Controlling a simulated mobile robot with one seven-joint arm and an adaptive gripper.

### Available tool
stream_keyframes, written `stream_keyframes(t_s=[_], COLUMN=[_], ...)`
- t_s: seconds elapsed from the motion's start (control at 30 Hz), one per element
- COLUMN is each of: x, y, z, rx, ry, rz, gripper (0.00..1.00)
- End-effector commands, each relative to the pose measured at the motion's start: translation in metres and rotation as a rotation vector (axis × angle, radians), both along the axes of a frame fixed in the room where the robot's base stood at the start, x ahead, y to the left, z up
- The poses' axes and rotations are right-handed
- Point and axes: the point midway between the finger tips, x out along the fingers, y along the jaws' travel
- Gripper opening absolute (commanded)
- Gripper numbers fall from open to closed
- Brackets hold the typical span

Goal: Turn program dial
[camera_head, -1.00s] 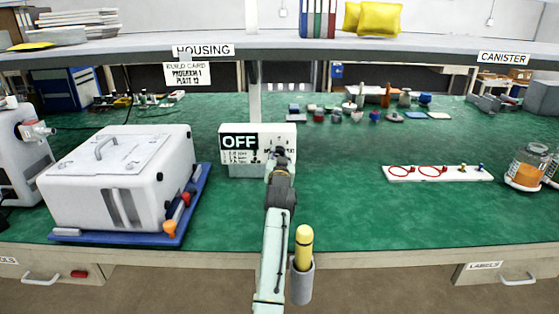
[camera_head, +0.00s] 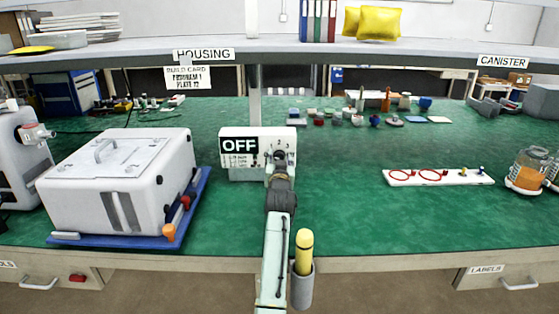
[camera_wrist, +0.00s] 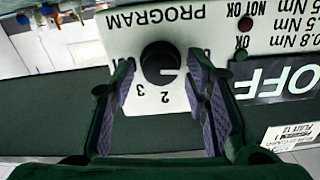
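The white control box (camera_head: 231,172) stands on the green bench, its display reading OFF; the display also shows in the wrist view (camera_wrist: 275,80). Its black round program dial (camera_wrist: 160,62) sits under the word PROGRAM, with 2 and 3 visible beside it. A short white mark on the dial points toward the right finger in the wrist view. My gripper (camera_wrist: 164,80) is open, one finger on each side of the dial, with gaps visible. In the head view my gripper (camera_head: 280,160) is at the box's right part and hides much of the dial.
A white housing (camera_head: 115,185) on a blue tray stands left of the box. A build card (camera_head: 188,78) reading Program 1, Plate 12 hangs from the shelf. A white strip with red rings (camera_head: 440,177) lies right. The bench between is clear.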

Motion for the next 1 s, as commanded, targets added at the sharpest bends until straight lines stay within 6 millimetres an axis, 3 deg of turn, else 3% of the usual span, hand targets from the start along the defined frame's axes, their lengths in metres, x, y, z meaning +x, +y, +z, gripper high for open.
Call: stream_keyframes(t_s=[0.33,0.47,1.0], x=[-0.001,-0.01,-0.106], y=[0.0,0.0,0.0], z=[-0.001,-0.001,-0.001], rx=[0.0,0.0,-0.001], ry=[0.001,0.0,0.0], rz=[0.0,0.0,0.001], gripper=[0.47,0.47,0.47])
